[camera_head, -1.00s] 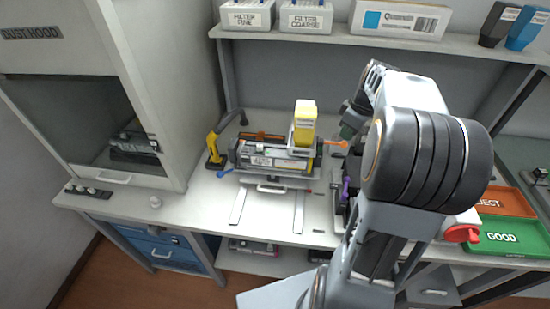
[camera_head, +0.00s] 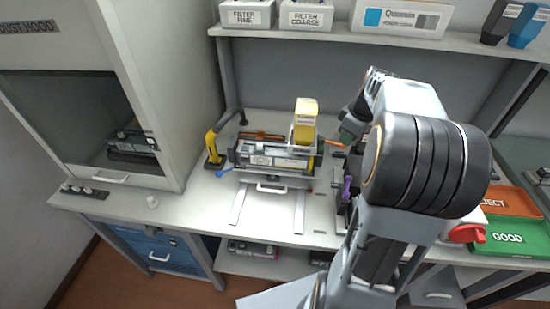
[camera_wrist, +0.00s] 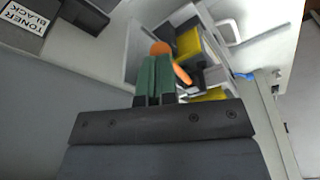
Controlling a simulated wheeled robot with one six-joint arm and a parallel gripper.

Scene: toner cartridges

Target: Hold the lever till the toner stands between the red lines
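The toner cartridge (camera_head: 270,155) lies in a grey fixture on the bench, with a yellow toner bottle (camera_head: 305,112) upright at its right end. An orange lever (camera_head: 334,144) sticks out to the right of the fixture. My gripper (camera_head: 347,136) is at the lever's outer end. In the wrist view my gripper's green fingers (camera_wrist: 156,80) are close together and look shut. An orange ball (camera_wrist: 160,48) shows at their tips, and an orange bar (camera_wrist: 182,75) lies to their right. Whether they touch the lever is unclear. The toner level and red lines cannot be made out.
A yellow-handled tool (camera_head: 212,146) stands left of the fixture, near the dust hood (camera_head: 90,110). A black fixture with a purple part (camera_head: 346,188) is on the right. Red REJECT (camera_head: 505,202) and green GOOD (camera_head: 508,237) trays are farther right.

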